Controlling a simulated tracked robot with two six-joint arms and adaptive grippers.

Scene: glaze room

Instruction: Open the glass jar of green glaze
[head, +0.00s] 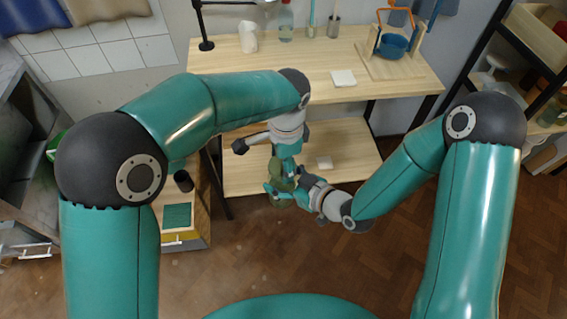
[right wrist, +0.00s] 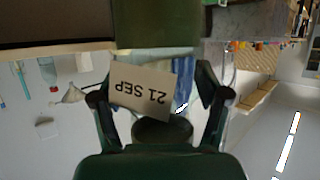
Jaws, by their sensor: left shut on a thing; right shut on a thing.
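The glass jar of green glaze (head: 277,201) is held upright in the air in front of the bench, mostly hidden by my grippers in the head view. My left gripper (head: 284,164) points down from above and is shut at the jar's top, where the lid is; its fingers hide the lid. My right gripper (head: 281,188) comes in from the right and is shut around the jar's body. In the right wrist view, a pale label (right wrist: 148,90) reading "21 SEP" shows upside down between the right fingers.
A pale wooden bench (head: 240,70) with a lower shelf (head: 245,177) stands behind the grippers. On it are a white tile (head: 343,77), a bottle (head: 286,22) and a blue bowl (head: 392,46). A low cabinet (head: 200,220) stands left. The floor (head: 330,265) in front is clear.

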